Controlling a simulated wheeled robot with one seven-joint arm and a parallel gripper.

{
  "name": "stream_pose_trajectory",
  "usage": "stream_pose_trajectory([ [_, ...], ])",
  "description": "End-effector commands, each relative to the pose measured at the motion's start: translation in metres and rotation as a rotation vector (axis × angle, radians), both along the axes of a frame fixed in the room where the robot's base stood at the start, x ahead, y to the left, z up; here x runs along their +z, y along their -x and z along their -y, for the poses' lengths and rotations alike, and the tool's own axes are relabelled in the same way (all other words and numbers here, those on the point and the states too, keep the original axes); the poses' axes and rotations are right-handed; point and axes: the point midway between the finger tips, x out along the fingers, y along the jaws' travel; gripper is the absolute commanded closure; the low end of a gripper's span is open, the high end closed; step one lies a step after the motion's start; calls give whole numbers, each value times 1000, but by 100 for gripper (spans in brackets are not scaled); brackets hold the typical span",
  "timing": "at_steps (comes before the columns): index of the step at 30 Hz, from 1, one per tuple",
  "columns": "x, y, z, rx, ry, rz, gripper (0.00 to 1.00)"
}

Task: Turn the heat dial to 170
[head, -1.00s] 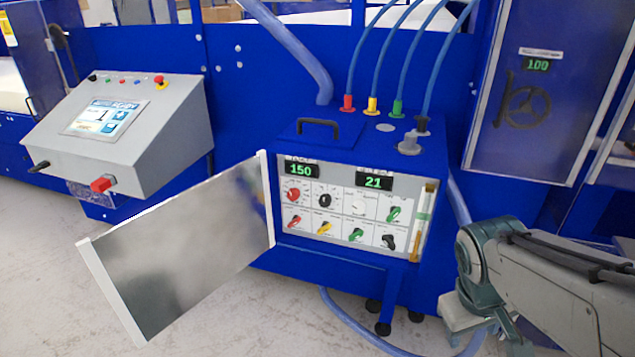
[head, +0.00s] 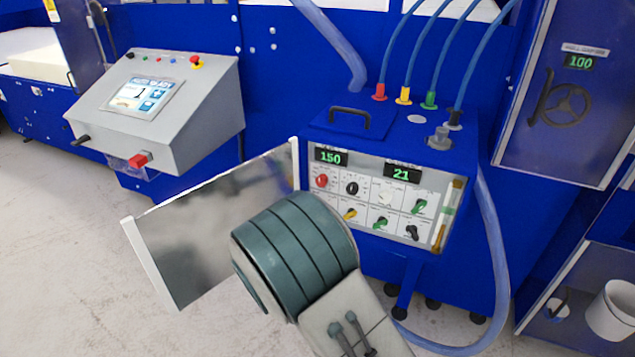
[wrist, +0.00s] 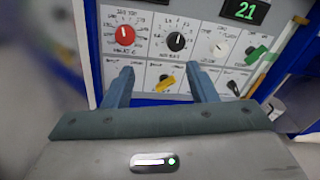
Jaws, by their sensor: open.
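The control panel (head: 367,205) is on the blue machine behind an open metal door (head: 220,225). Green displays read 150 (head: 331,156) and 21 (head: 401,174). The upper row has a red dial (head: 321,181), a black dial (head: 352,188), a white dial (head: 385,197) and a green knob (head: 419,206). The labels are too small to tell which is the heat dial. In the wrist view, my gripper (wrist: 162,72) is open and empty, its fingertips below the black dial (wrist: 176,41). The red dial (wrist: 123,36) is up and left. My arm hides the gripper in the head view.
The lower row has a yellow switch (wrist: 167,82), green and black ones; my arm covers its left end. Hoses rise from the machine top. A grey console (head: 160,115) stands at left.

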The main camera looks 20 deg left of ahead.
Motion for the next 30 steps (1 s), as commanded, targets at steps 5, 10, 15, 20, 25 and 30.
stream_pose_trajectory([
  [5,-9,12,-42,119,107,41,48],
  [10,-8,-3,-45,131,118,46,48],
  [15,-8,-36,-41,130,117,46,48],
  [20,-7,-71,-38,130,115,45,48],
  [25,-8,-101,-36,130,115,44,48],
  [30,-9,-118,-35,131,114,44,48],
])
